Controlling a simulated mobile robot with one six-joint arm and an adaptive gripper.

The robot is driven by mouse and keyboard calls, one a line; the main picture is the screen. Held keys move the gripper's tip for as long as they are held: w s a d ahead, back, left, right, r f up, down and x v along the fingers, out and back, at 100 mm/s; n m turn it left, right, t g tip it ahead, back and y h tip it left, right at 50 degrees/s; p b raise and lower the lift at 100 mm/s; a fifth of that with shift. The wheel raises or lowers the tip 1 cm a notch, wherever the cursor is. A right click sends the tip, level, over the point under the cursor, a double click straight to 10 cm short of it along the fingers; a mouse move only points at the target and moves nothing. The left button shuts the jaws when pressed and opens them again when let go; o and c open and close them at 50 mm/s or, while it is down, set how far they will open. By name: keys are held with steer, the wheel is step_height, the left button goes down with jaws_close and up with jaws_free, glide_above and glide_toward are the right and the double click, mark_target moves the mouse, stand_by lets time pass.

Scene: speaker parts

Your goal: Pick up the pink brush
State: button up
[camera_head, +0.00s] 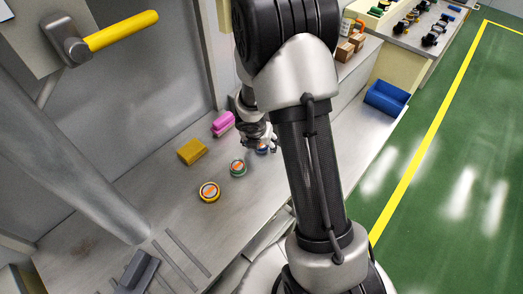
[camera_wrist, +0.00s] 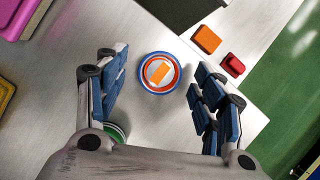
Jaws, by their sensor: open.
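The pink brush (camera_head: 222,123) lies on the grey metal work surface against the back panel, just left of my gripper (camera_head: 260,137) in the head view. Only its pink end shows in the wrist view (camera_wrist: 18,14), cut off at the top left corner. My gripper (camera_wrist: 157,78) is open and empty, its blue-padded fingers spread wide. A round blue-rimmed tin (camera_wrist: 158,73) with an orange label lies between the fingertips in the wrist view, and its edge shows below my gripper in the head view. I cannot tell the height gap.
A yellow block (camera_head: 192,151), a green-rimmed tin (camera_head: 238,168) and a yellow-rimmed tin (camera_head: 209,192) lie left of and nearer than my gripper. Orange (camera_wrist: 206,39) and red (camera_wrist: 232,65) pieces lie right in the wrist view. A blue bin (camera_head: 387,98) stands at the right.

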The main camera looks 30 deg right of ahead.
steer(key=shift+w+d+f, duration=0.1)
steer(key=shift+f, duration=0.35)
steer(key=shift+r, duration=0.15)
steer(key=shift+c, duration=0.4)
steer(key=c, duration=1.3)
